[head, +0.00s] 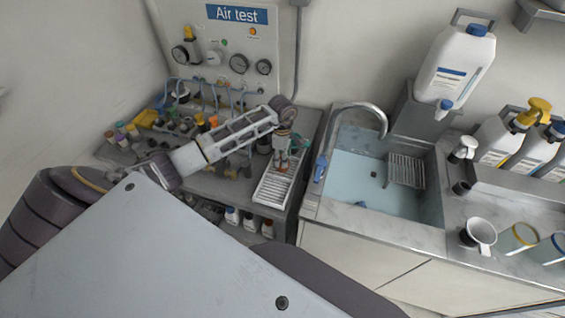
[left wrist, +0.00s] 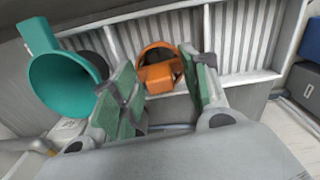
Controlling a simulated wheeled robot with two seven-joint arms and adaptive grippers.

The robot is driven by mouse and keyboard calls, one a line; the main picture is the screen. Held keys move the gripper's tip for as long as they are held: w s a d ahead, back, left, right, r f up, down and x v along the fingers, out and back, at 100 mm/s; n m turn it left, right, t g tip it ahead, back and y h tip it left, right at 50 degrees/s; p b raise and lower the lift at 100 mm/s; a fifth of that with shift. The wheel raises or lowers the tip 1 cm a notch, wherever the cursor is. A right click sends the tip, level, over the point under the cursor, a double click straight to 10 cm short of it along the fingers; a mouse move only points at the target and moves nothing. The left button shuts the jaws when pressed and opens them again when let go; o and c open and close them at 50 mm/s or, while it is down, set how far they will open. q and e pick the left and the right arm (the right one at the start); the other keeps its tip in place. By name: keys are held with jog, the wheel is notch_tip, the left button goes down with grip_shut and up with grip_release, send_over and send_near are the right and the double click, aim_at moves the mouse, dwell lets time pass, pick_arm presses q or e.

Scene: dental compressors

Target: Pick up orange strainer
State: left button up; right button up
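The orange strainer (left wrist: 158,78) lies in a white slatted rack (left wrist: 230,77), its round ring facing up in the left wrist view. My left gripper (left wrist: 158,62) is open, with one green-padded finger on each side of the strainer. The fingers hide part of its edges, and I cannot tell whether they touch it. In the head view my left gripper (head: 283,152) points down over the white rack (head: 267,192) on the bench. My right gripper is not in view.
A teal funnel-shaped cup (left wrist: 65,82) stands close left of the fingers in the left wrist view. Behind the arm are the air test panel (head: 238,38) and hoses. The sink (head: 370,185) lies right of the rack.

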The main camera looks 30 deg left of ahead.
pick_arm(q)
jog(key=c, duration=0.7)
jog(key=shift+c, duration=0.2)
jog(key=shift+r, duration=0.15)
notch_tip(320, 180, up, 9)
jog(key=shift+f+b, duration=0.2)
jog(key=shift+b, duration=0.65)
jog(key=shift+r, duration=0.55)
jog(key=shift+s+d, duration=0.1)
jog(key=shift+d, duration=0.05)
